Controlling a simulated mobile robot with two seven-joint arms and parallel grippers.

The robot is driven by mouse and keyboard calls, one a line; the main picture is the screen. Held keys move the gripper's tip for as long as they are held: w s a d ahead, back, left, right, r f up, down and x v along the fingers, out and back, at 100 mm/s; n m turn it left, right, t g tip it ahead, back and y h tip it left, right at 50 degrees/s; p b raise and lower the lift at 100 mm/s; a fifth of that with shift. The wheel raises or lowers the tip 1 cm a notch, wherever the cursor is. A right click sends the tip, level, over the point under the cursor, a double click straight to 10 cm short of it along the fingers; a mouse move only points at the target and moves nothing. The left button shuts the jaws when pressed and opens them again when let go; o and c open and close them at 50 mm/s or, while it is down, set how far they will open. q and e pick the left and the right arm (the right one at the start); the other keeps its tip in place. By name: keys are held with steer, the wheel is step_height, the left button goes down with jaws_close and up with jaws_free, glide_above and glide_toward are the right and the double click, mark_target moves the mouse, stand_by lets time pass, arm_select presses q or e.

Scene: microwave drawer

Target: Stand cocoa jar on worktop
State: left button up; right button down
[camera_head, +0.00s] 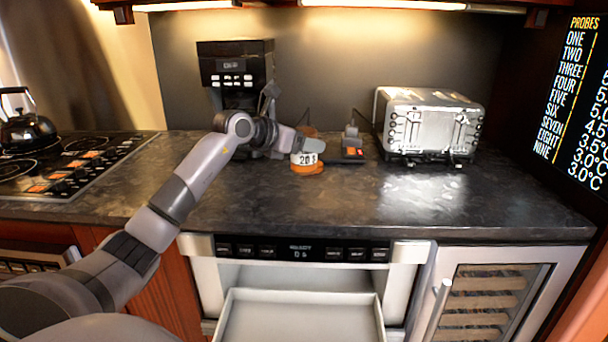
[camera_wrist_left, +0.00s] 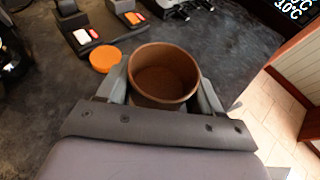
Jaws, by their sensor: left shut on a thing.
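The cocoa jar (camera_wrist_left: 163,82) is a round brown vessel, its open mouth facing the wrist camera. My left gripper (camera_wrist_left: 162,92) is shut on it, one finger on each side. In the head view my left gripper (camera_head: 306,146) is low over the dark worktop (camera_head: 290,205), in front of the back wall. A white band marked 20 with an orange lower part (camera_head: 307,168) shows just below the fingers; I cannot tell whether it belongs to the jar. The jar's base is hidden in the wrist view, so contact with the worktop cannot be told. My right gripper is not in view.
An orange disc (camera_wrist_left: 105,58) lies beside the jar in the wrist view. A coffee machine (camera_head: 236,65) stands behind. The open drawer (camera_head: 300,315) is below; the front worktop is clear.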

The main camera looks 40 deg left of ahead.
mark_target(295, 171)
arm_select(q)
step_height(295, 171, down, 8)
stand_by(0.5)
steer(key=shift+f, duration=0.15)
steer(key=o, duration=1.3)
steer(key=shift+s+r, duration=0.1)
steer(key=shift+r, duration=0.1)
steer(key=b+v, duration=0.2)
steer(key=v, duration=1)
